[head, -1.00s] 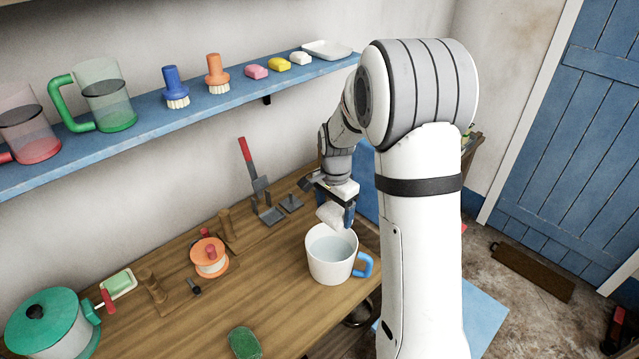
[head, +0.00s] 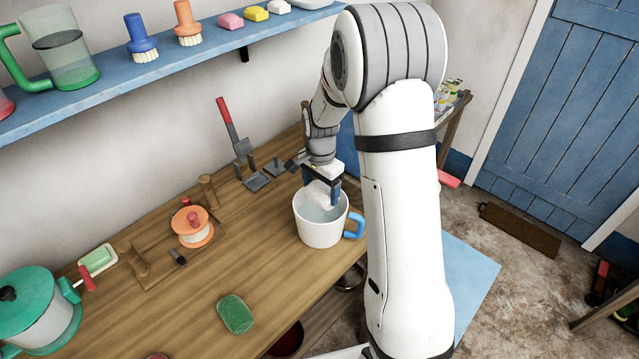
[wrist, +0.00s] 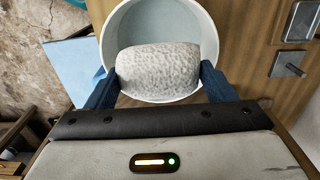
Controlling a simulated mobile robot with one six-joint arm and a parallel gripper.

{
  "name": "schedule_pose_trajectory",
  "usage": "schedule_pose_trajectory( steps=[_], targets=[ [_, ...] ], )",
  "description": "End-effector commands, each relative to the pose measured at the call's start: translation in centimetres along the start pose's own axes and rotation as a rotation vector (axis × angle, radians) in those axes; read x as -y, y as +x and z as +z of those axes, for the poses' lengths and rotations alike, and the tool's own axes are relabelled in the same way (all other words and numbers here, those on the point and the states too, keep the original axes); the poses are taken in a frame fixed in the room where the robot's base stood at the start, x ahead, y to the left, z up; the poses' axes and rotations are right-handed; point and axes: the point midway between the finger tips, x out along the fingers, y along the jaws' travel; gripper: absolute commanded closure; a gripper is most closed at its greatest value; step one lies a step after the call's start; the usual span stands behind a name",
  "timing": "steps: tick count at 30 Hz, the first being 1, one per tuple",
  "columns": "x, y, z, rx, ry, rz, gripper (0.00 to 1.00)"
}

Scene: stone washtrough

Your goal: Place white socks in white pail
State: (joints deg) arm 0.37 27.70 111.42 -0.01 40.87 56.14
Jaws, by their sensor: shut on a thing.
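The white socks (wrist: 158,70) are one pale, speckled, rounded bundle, clamped between both fingers of my gripper (wrist: 160,88) in the wrist view. In the head view my gripper (head: 322,192) holds the socks (head: 318,196) at the mouth of the white pail (head: 318,232). The pail stands upright on the wooden counter with its blue handle at the right. In the wrist view the socks overlap the opening of the pail (wrist: 207,30), whose pale interior shows behind them. Whether the socks touch the pail's inside cannot be told.
The wooden counter (head: 262,268) holds an orange-lidded spool-like item (head: 192,228), a green sponge (head: 235,314), a green-lidded pot (head: 38,310) and a red-handled tool (head: 236,140). A blue shelf (head: 180,68) with brushes and soaps runs above. The counter's front edge is close to the pail.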

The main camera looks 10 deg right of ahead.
Motion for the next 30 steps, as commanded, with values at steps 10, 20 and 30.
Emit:
schedule_pose_trajectory(
  steps=[10, 20, 30],
  targets=[
    [0.0, 2.1, 0.1, 0.000, -0.001, 0.000, 0.46],
    [0.0, 2.1, 0.1, 0.000, -0.001, 0.000, 0.20],
    [0.1, 2.1, 0.1, 0.000, -0.002, 0.000, 0.00]
  ],
)
